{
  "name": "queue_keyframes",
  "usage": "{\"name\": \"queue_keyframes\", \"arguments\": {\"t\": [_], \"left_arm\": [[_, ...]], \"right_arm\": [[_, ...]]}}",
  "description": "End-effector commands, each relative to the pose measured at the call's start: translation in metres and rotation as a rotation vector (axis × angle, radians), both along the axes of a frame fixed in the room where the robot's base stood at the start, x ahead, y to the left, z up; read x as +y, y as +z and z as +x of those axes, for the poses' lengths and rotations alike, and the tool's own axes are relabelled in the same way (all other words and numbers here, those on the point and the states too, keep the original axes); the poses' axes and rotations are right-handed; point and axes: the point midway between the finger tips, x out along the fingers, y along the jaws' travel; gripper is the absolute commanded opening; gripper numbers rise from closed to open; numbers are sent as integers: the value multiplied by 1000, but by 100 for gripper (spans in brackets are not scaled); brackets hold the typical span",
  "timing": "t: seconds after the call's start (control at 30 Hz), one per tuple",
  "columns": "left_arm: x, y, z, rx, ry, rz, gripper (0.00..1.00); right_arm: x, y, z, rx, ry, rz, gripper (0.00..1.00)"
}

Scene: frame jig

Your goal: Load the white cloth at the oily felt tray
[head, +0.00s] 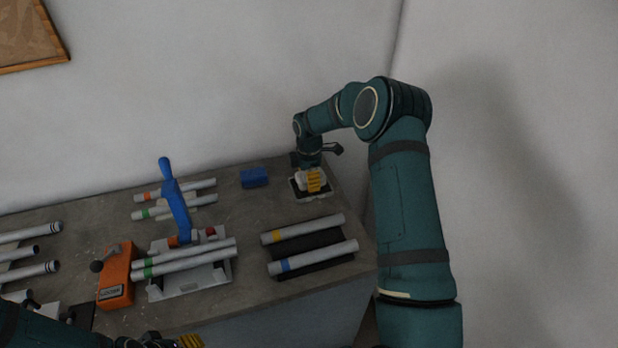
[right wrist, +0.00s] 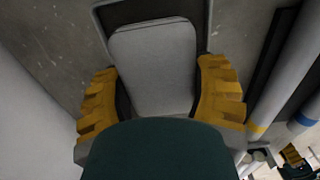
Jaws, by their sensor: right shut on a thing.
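My right gripper (head: 314,180) reaches down at the back right of the bench, over the small dark-rimmed tray (head: 298,196). It is shut on the white cloth (head: 301,176), which shows pale beside its yellow fingers. In the right wrist view, the yellow fingers (right wrist: 160,100) stand on either side of a pale grey rounded pad (right wrist: 152,58), within the tray's dark rim (right wrist: 101,22). I cannot tell cloth from felt there; the lower part is hidden. My left gripper (head: 190,342) is at the bottom edge, mostly cut off.
A blue block (head: 255,178) lies left of the tray. Two pale tubes (head: 310,229) lie on a black mat (head: 306,243) in front. A blue-handled clamp (head: 177,205), a grey fixture with tubes (head: 190,284) and an orange box (head: 116,274) stand left. A wall rises behind.

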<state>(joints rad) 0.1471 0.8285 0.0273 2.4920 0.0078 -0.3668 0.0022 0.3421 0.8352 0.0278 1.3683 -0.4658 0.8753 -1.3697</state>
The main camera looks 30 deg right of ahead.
Motion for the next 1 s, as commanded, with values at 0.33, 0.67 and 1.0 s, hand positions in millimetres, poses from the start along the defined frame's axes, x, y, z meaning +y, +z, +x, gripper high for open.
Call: {"name": "queue_keyframes", "arguments": {"t": [0.33,0.67,1.0], "left_arm": [[0,0,0,1,0,0,47],[0,-2,0,1,0,0,47],[0,-5,0,1,0,0,47]], "right_arm": [[0,0,0,0,0,0,29],[0,-3,0,0,0,0,29],[0,-7,0,0,0,0,29]]}}
